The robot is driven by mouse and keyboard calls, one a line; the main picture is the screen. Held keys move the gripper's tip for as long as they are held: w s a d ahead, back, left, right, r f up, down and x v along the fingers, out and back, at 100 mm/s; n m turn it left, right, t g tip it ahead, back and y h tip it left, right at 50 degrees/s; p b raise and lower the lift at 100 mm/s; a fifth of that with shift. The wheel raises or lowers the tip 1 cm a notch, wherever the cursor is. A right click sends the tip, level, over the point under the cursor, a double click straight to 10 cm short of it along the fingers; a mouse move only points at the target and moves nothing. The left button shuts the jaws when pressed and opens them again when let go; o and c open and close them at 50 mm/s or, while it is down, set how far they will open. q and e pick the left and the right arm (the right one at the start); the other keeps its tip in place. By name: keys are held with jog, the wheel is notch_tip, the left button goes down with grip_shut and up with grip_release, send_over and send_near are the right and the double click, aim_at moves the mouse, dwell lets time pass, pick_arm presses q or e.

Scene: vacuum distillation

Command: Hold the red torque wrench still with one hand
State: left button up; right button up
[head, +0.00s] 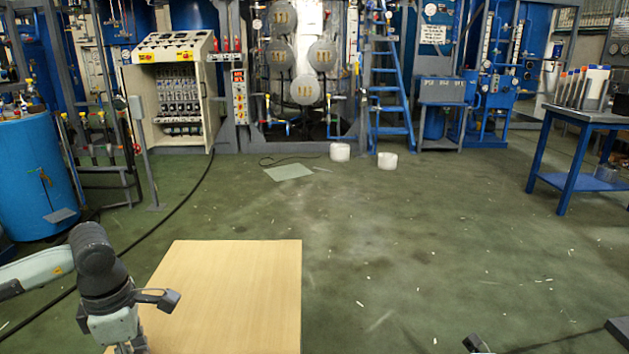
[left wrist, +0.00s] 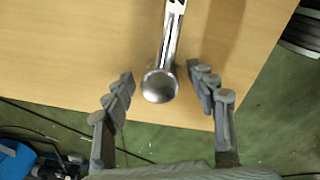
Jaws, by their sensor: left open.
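A silver metal tool with a slotted shaft and a round end (left wrist: 159,87) shows in the left wrist view, over the wooden tabletop (left wrist: 85,45). It looks like the torque wrench, but no red part of it shows. My left gripper (left wrist: 160,73) is open, with one finger on each side of the round end and gaps on both sides. In the head view my left gripper (head: 148,320) is at the left edge of the tabletop (head: 235,290). I cannot make out the tool there.
Green floor (head: 400,230) lies open right of the tabletop. A blue drum (head: 35,180) stands at the left. A blue-legged bench (head: 585,118) with tools stands at the right. A blue ladder (head: 390,90) and panels line the back. A black cable (head: 150,235) crosses the floor.

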pick_arm(q)
jog(key=shift+r, duration=0.1)
notch_tip(320, 180, up, 12)
jog(key=shift+s, duration=0.2)
jog(key=shift+d, duration=0.1)
dwell(0.3)
